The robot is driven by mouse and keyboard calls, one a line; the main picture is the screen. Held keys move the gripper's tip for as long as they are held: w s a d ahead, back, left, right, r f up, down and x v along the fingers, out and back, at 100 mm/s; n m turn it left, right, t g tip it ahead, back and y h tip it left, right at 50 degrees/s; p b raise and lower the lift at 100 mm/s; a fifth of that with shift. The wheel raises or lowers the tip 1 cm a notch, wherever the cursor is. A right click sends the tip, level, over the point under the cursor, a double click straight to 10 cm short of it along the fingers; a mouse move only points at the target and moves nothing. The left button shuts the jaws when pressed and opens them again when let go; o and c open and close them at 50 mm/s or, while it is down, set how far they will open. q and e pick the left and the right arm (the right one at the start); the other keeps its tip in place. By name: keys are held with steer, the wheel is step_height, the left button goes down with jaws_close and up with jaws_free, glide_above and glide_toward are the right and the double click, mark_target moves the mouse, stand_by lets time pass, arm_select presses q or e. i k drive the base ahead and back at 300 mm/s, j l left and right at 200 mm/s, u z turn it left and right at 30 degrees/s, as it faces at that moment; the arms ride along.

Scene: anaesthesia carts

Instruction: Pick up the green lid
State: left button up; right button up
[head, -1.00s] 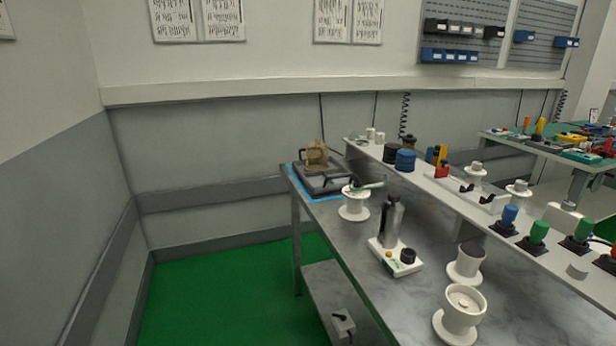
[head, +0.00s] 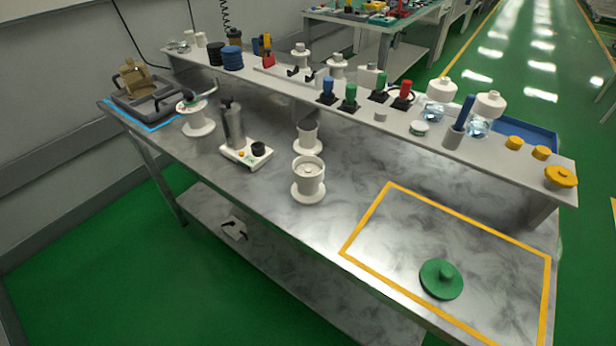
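The green lid (head: 441,279) is a round disc with a small knob on top. It lies flat on the grey metal table (head: 330,225), inside the yellow taped outline (head: 365,215), near the table's front edge at the lower right of the head view. Nothing covers it. Neither of my grippers shows in the head view.
White spool-like holders (head: 308,180) and a white device with a grey cylinder (head: 240,150) stand left of the outline. A raised shelf (head: 400,130) behind carries coloured knobs, jars and yellow lids (head: 560,177). The outlined area around the lid is clear.

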mark_target(441, 280)
steer(key=l+z, duration=0.1)
steer(key=z, duration=1.1)
steer(key=k+l, duration=0.45)
steer(key=l, duration=0.15)
steer(key=i, duration=0.5)
steer(key=u, duration=0.05)
